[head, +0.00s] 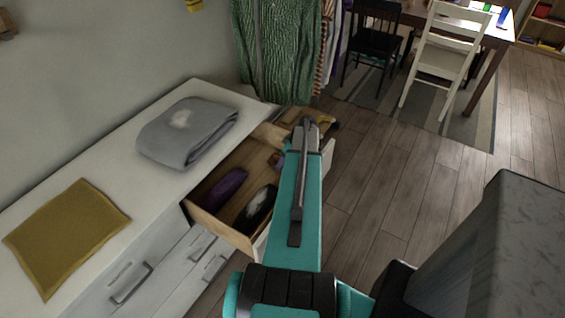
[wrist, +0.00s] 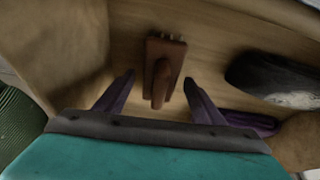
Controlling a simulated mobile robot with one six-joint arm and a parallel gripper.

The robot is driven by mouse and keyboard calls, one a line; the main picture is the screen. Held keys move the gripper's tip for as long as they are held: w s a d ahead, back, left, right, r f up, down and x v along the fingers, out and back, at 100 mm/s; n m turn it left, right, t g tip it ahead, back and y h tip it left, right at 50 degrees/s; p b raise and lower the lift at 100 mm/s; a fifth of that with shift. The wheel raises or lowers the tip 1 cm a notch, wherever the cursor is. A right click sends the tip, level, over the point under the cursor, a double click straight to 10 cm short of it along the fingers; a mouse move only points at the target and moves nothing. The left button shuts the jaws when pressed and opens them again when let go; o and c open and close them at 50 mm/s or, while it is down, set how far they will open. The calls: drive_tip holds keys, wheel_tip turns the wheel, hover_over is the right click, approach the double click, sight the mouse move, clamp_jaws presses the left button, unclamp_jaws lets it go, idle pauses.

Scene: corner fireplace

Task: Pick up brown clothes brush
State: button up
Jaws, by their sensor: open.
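The brown clothes brush (wrist: 164,66) lies on the wooden floor of an open drawer (head: 236,232), with its handle pointing toward my gripper in the wrist view. My gripper (wrist: 159,79) is open and empty. Its two purple-grey fingers stand left and right of the brush handle, apart from it. I cannot tell how high the fingertips are above the drawer floor. In the head view my arm reaches over the drawer and hides the gripper fingers and most of the area around the brush.
A black item with a pale patch (head: 260,206) and a purple item (head: 223,188) lie in the same drawer. Drawer walls close in around the gripper. On the white dresser top (head: 150,185) lie a folded grey cloth (head: 187,135) and a mustard cloth (head: 66,235).

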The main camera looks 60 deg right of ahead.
drive_tip(key=shift+x, duration=0.8)
drive_tip(key=c, duration=1.2)
drive_tip(key=shift+r, duration=0.1)
drive_tip(key=shift+r+b, duration=1.05)
drive_tip(key=shift+r, duration=3.85)
